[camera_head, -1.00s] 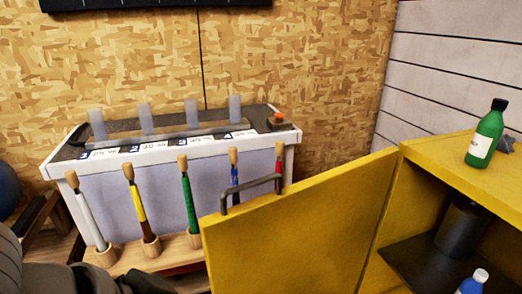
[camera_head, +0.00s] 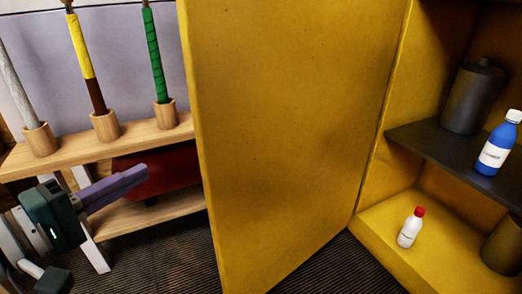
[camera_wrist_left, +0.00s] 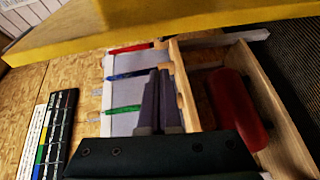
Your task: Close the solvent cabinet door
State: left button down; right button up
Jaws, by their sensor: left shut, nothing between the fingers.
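The yellow solvent cabinet (camera_head: 395,225) stands at the right of the head view with its interior exposed. Its yellow door (camera_head: 285,130) stands wide open, spanning the middle of the view. The door's edge also crosses the top of the left wrist view (camera_wrist_left: 170,30). My left gripper (camera_head: 140,172) is at the lower left, shut and empty, its fingers pointing right toward the door's free edge and apart from it. The fingers also show in the wrist view (camera_wrist_left: 160,85). The door handle is out of the head view now. My right gripper is not in view.
In the cabinet are a blue bottle (camera_head: 494,145), a small white bottle with red cap (camera_head: 410,228) and dark canisters (camera_head: 472,97). A wooden rack (camera_head: 75,150) holding golf grips stands behind my left gripper, with a red cylinder (camera_head: 160,172) below. Dark floor (camera_head: 335,268) lies before the door.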

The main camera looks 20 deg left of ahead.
pick_arm(q)
jog(key=w+d+n+b, duration=0.1)
jog(key=w+d+b, duration=0.2)
jog(key=w, duration=0.5)
jog(key=shift+f+t+b, duration=0.25)
jog(key=shift+t+b, duration=0.15)
jog(key=shift+b, duration=0.05)
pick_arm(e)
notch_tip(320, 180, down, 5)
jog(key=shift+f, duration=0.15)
pick_arm(q)
jog(key=shift+d, duration=0.15)
